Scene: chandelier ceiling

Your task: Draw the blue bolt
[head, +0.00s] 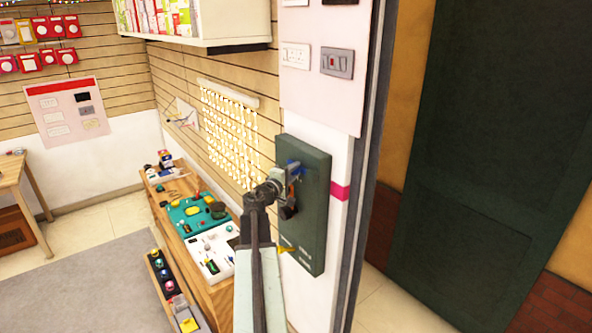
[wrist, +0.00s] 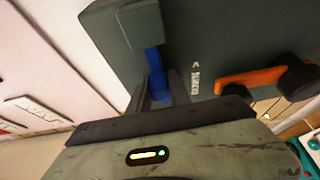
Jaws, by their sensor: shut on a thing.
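A dark green board (head: 314,225) is mounted on the wall and carries the blue bolt (head: 294,165) near its top. In the wrist view, the blue bolt (wrist: 154,62) runs from a grey-green block (wrist: 141,24) on the board down between my fingers. My gripper (head: 286,179) is at the board and shut on the bolt. Its fingers also show in the wrist view (wrist: 160,92), where they hide the bolt's lower end. Whether the bolt's tip is still inside the block cannot be seen.
An orange bar (wrist: 250,79) with dark knobs is on the same board beside my fingers. A yellow piece (head: 287,249) is low on the board. A wooden cabinet (head: 171,224) with trays of small things stands left of my arm. A switch panel (head: 322,100) hangs above.

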